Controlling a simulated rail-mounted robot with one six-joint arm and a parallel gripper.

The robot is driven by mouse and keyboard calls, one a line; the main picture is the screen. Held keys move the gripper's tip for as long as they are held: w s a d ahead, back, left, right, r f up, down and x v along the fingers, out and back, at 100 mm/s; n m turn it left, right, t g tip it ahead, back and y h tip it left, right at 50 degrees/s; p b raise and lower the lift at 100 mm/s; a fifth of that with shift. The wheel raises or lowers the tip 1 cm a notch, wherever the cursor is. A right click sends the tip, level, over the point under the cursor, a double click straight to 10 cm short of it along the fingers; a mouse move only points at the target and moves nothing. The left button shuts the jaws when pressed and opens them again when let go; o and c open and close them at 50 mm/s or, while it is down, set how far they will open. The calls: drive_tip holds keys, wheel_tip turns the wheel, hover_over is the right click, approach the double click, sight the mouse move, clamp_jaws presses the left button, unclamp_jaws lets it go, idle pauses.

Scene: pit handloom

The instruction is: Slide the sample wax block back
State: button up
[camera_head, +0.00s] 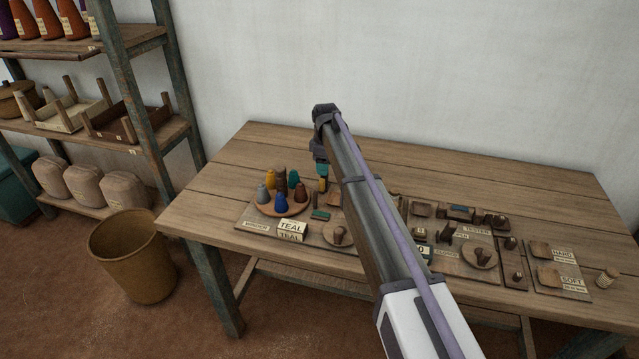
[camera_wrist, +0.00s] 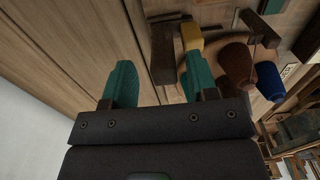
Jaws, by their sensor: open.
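My gripper (camera_head: 322,171) hangs at the far end of my arm, over the table just right of the round cone tray. Its two teal fingers stand apart in the wrist view (camera_wrist: 158,78), with nothing held between them. A small yellow block (camera_head: 323,185), which looks like the wax block, is just below the fingertips. In the wrist view the yellow block (camera_wrist: 190,37) is beyond the right finger's tip, beside a dark brown piece (camera_wrist: 164,45). I cannot tell whether a finger touches it. My arm hides part of the table to its right.
The round tray (camera_head: 283,211) with several coloured cones is close on the left. A TEAL sign (camera_head: 291,229) stands in front. A tester board (camera_head: 480,232) with small dishes and knobs lies to the right. The table's back strip (camera_head: 440,155) is clear.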

wheel_tip(320, 180, up, 5)
drive_tip(key=p, duration=0.4)
drive_tip(key=shift+r, duration=0.15)
drive_tip(key=shift+m, duration=0.5)
drive_tip(key=s+d+m, duration=0.5)
drive_tip(key=s+d, duration=0.2)
drive_tip(key=s, duration=0.6)
drive_tip(key=s+d+m, duration=0.5)
drive_tip(key=s+d, duration=0.3)
drive_tip(key=s, duration=0.6)
drive_tip(key=s+d+m, duration=0.4)
drive_tip(key=s+d, duration=0.4)
drive_tip(key=s, duration=0.5)
drive_tip(key=shift+s+m, duration=0.35)
drive_tip(key=shift+m, duration=0.05)
